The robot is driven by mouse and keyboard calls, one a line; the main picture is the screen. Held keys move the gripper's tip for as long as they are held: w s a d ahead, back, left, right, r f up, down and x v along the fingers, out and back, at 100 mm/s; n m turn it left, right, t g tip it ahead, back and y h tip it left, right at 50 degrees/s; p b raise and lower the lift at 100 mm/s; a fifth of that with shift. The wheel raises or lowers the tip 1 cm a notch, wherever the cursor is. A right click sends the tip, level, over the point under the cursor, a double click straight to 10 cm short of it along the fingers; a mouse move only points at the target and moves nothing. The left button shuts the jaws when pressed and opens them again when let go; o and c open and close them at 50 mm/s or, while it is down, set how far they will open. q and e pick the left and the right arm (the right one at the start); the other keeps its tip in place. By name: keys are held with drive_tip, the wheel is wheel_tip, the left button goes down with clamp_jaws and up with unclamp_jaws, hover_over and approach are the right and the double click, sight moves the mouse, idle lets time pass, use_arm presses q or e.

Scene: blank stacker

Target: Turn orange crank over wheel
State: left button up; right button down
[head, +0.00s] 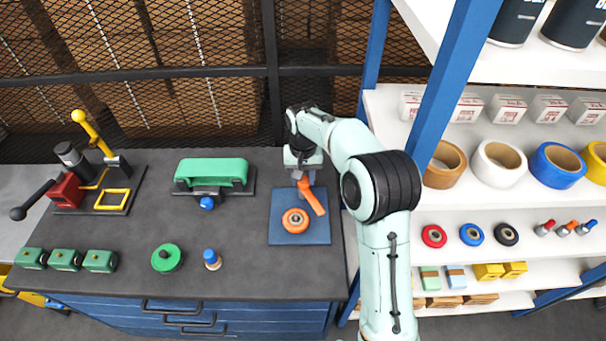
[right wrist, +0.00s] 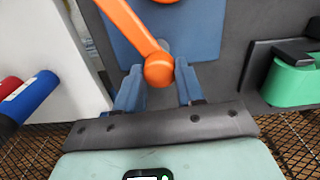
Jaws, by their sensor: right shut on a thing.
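The orange crank (head: 314,198) slants over the blue base plate (head: 320,232), just right of the round orange wheel (head: 288,226). Its lower end lies beside the wheel in the head view. My right gripper (head: 304,179) is at the crank's far end, above the plate's back edge. In the right wrist view, my right gripper (right wrist: 158,75) has its two blue fingers around the orange rounded end of the crank (right wrist: 130,22); it is shut on it. Only a sliver of the wheel shows at the top there. My left gripper is not in view.
A green-topped device (head: 210,172) stands left of the plate on the dark bench. A green disc (head: 166,258) and a blue knob piece (head: 211,258) lie nearer the front. A shelf rack (head: 470,212) with tape rolls and small parts stands close on the right.

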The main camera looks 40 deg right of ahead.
drive_tip(key=m, duration=0.4)
drive_tip(key=shift+p, duration=0.35)
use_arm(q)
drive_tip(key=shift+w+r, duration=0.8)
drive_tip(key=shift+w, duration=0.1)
use_arm(e)
drive_tip(key=shift+m, duration=1.9)
drive_tip(key=c, duration=0.7)
unclamp_jaws()
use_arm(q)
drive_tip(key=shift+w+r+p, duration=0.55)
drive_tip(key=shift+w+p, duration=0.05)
use_arm(e)
wheel_tip(320, 180, up, 14)
drive_tip(key=shift+f, duration=0.25)
